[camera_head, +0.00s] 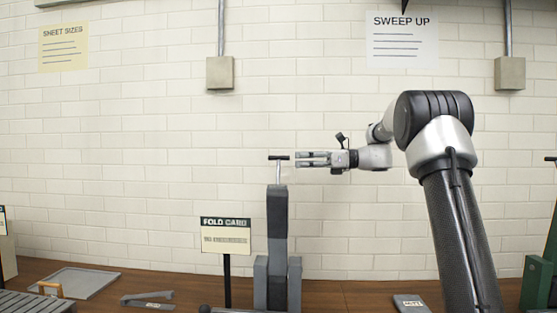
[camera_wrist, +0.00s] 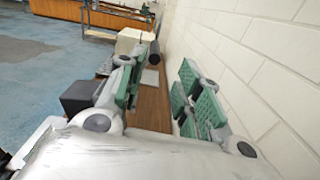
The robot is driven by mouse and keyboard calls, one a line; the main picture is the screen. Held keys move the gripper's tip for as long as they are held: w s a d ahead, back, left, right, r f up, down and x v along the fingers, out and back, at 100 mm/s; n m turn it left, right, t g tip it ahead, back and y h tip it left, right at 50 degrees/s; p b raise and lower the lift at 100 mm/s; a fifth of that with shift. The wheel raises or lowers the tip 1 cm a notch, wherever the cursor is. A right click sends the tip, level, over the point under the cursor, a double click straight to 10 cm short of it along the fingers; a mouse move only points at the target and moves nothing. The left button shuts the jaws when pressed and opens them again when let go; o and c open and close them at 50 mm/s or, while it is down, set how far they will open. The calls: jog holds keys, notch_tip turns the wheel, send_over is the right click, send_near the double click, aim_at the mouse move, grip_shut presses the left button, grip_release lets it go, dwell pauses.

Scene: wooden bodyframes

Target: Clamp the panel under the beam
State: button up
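A dark grey upright fixture (camera_head: 277,225) stands on the bench in the head view, with a thin rod and a black T-handle (camera_head: 277,157) on top. My gripper (camera_head: 300,159) is level with this handle and just to its right, fingers pointing left. In the wrist view the green-padded fingers (camera_wrist: 157,90) are spread apart with nothing seen gripped between them. A dark cylinder (camera_wrist: 153,60) shows beyond the fingers; I cannot tell if it is the handle. A flat grey sheet (camera_head: 80,282) lies on the bench at left; I cannot tell if it is the panel. No beam is clearly identifiable.
A "FOLD CARD" sign (camera_head: 226,236) stands left of the fixture. A grey tool (camera_head: 147,298) lies near it. A small grey item (camera_head: 411,303) is near my arm, and a green machine (camera_head: 540,275) is at far right. The white brick wall (camera_head: 130,130) is behind.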

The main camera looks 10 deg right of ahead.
aim_at(279, 159)
jog(key=shift+m+y, duration=0.3)
jog(key=shift+m, duration=0.6)
jog(key=x, duration=0.5)
jog(key=s+x, duration=0.1)
jog(key=x, duration=0.2)
jog(key=shift+w+a+r, duration=0.1)
jog(key=shift+a, duration=0.05)
grip_shut()
